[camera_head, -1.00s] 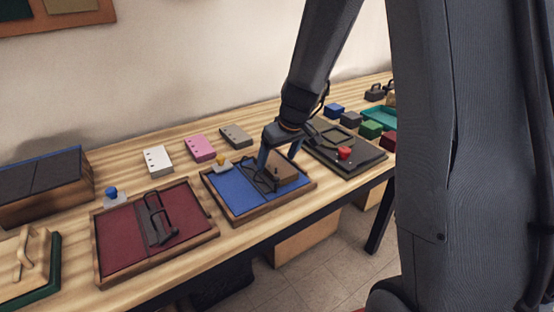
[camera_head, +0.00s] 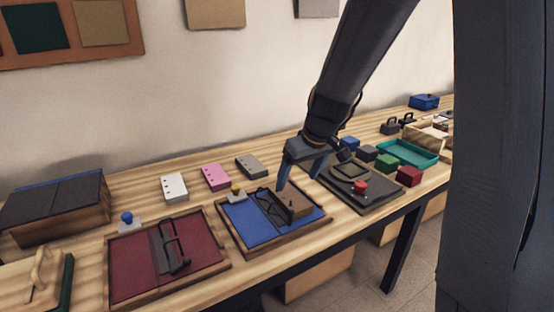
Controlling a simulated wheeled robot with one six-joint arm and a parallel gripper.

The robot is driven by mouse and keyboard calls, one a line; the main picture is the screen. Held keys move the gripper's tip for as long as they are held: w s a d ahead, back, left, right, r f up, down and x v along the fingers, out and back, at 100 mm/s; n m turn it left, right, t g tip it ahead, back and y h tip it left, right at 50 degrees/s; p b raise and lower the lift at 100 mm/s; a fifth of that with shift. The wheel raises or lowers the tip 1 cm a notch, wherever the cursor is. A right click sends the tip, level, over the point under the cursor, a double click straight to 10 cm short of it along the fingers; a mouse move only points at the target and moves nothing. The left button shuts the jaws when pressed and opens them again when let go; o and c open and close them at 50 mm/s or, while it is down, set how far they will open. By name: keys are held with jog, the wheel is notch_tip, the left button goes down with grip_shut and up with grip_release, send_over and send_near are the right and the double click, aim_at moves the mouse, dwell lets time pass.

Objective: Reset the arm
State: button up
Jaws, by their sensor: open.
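My gripper (camera_head: 298,185) hangs above the table over the right part of the blue velvet tray (camera_head: 247,219). Its two blue-grey fingers point down and are apart, with nothing seen between them. A brown block (camera_head: 296,206) sits at the right side of the blue tray, just below the fingertips. A dark handle lies on the tray beside the block and partly overlaps it in the view.
A dark red velvet tray (camera_head: 131,267) with a black handle is to the left. A dark board (camera_head: 378,199) with a red knob (camera_head: 360,187) is to the right. Small coloured blocks and a teal tray (camera_head: 425,155) stand farther right. Free wall space lies above the table.

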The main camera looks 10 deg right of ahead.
jog(key=s+f+m+g, duration=0.1)
jog(key=s+f+g, duration=0.1)
jog(key=s, duration=0.9)
jog(key=s+a+f+m+g+h, duration=0.1)
jog(key=s+f+m+g, duration=0.1)
jog(key=s, duration=0.9)
jog(key=shift+s+f+m, duration=0.15)
jog(key=shift+s+m, duration=0.05)
jog(key=shift+m, duration=0.1)
